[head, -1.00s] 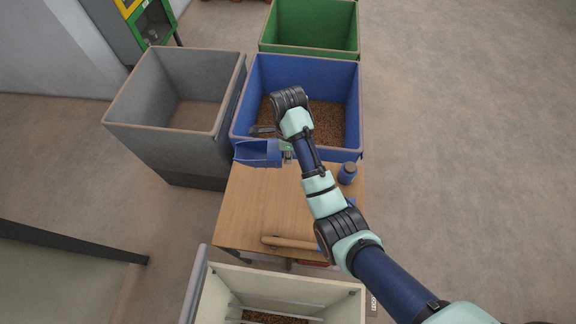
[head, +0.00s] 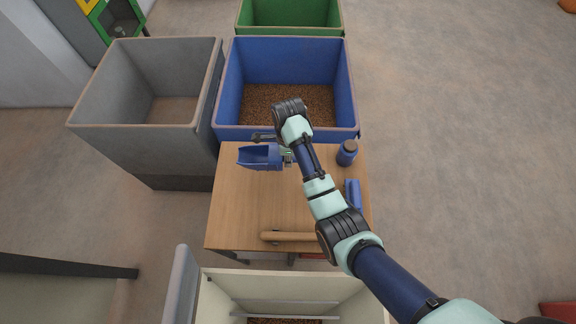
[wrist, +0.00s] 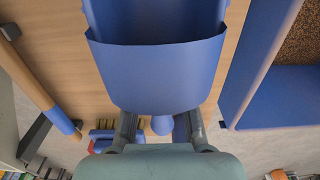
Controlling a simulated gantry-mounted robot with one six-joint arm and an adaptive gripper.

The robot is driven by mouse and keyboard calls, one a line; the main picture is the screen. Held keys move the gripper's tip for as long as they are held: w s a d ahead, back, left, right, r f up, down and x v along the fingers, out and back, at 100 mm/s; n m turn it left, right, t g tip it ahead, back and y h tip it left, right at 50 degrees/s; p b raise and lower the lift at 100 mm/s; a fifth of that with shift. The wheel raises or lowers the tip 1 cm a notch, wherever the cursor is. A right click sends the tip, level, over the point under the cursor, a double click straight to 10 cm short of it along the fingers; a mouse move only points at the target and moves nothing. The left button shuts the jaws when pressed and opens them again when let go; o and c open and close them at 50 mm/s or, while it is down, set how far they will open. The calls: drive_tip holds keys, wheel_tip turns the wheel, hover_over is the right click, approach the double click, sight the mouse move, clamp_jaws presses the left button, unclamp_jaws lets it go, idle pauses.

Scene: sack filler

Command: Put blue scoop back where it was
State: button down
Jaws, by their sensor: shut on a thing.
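The blue scoop (head: 259,156) is held above the far part of the wooden table (head: 240,206), near the blue bin's front wall. Its open end points left in the head view. My gripper (head: 287,157) is shut on the scoop at its right end. In the wrist view the scoop (wrist: 155,65) fills the upper middle, with my gripper's fingers (wrist: 158,128) below it. The scoop's inside, as far as it shows, looks empty. Where the fingers meet the handle is mostly hidden. I cannot tell how high the scoop is above the table.
The blue bin (head: 228,88) holds brown granules; a grey bin (head: 205,105) stands left and a green bin (head: 290,30) behind. A blue jar (head: 347,153), a blue object (head: 353,193) and a wooden rod (head: 287,236) are on the table. The table's left middle is clear.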

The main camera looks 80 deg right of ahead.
drive_tip(key=shift+f+b, duration=0.6)
drive_tip(key=shift+f, duration=1.75)
drive_tip(key=shift+f, duration=0.1)
drive_tip(key=c, duration=1)
unclamp_jaws()
wheel_tip(320, 180, up, 12)
drive_tip(key=p, duration=0.3)
drive_tip(key=shift+p, duration=0.3)
